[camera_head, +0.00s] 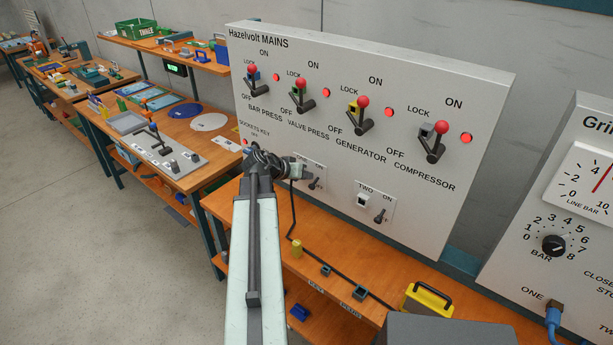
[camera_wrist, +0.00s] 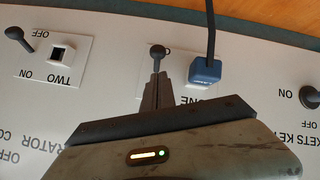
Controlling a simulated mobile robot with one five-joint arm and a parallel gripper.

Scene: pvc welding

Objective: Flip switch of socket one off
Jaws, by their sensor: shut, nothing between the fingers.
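Socket one shows in the wrist view, upside down, with a blue plug (camera_wrist: 205,70) in it. Its switch (camera_wrist: 157,53) is a dark lever with a round knob, beside the plug. My gripper (camera_wrist: 157,80) is shut and empty, its fingertips right at the lever, just short of the knob. Whether they touch is unclear, and the fingers hide the lever's base. In the head view the switch of socket one (camera_head: 316,184) shows just right of my gripper (camera_head: 302,171). Its label is partly hidden, so its setting cannot be read surely.
Socket two (camera_head: 362,201) with its own switch (camera_head: 381,215) lies to the right on the Hazelvolt MAINS panel (camera_head: 300,128). Several red-knobbed levers stand above. A black cable (camera_wrist: 210,25) runs from the plug. The wooden bench (camera_head: 335,262) below holds small parts and a yellow-black case (camera_head: 428,300).

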